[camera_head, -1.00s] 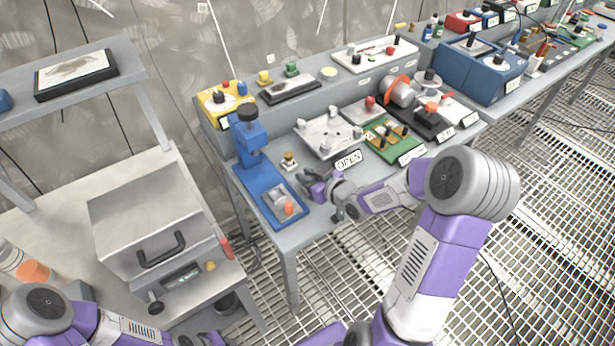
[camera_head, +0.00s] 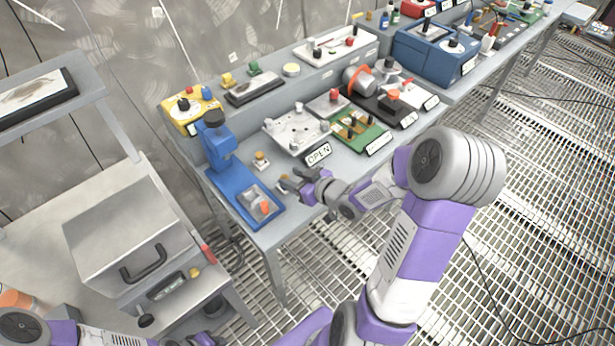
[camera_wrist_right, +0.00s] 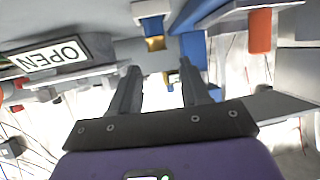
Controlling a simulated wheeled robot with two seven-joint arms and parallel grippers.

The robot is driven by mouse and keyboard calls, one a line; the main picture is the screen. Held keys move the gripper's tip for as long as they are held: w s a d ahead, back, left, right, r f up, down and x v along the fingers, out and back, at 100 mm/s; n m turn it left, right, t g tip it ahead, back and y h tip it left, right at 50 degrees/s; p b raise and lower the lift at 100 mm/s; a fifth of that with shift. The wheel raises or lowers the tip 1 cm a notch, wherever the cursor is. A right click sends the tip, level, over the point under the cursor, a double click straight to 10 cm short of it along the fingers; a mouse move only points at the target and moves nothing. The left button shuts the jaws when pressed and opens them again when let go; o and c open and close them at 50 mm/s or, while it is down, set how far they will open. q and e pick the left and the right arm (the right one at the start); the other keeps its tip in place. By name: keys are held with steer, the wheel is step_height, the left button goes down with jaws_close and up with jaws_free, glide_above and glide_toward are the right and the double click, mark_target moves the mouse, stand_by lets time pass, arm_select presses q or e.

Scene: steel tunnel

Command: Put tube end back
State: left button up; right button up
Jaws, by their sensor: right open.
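No part is clearly recognisable as the tube end. A small fitting with a brass-coloured top (camera_head: 261,160) stands on the grey bench beside the blue press (camera_head: 237,180). My right gripper (camera_head: 288,184) is open at the bench's front edge, right of the press base and in front of the fitting. In the right wrist view its two dark fingers (camera_wrist_right: 160,75) are spread with nothing seen held between them. A small brass and blue part (camera_wrist_right: 155,42) shows beyond the fingertips there. My left gripper (camera_head: 207,339) shows only partly at the bottom edge; its jaws are unclear.
An OPEN sign (camera_head: 318,154) stands at the bench front, near my right gripper. A steel plate fixture (camera_head: 296,130) and a green board (camera_head: 359,131) are behind and to the right. A grey box with a handle (camera_head: 122,235) stands at left.

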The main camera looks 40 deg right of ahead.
steer(key=shift+p+v, duration=0.45)
steer(key=shift+v, duration=2.5)
steer(key=shift+w, duration=0.1)
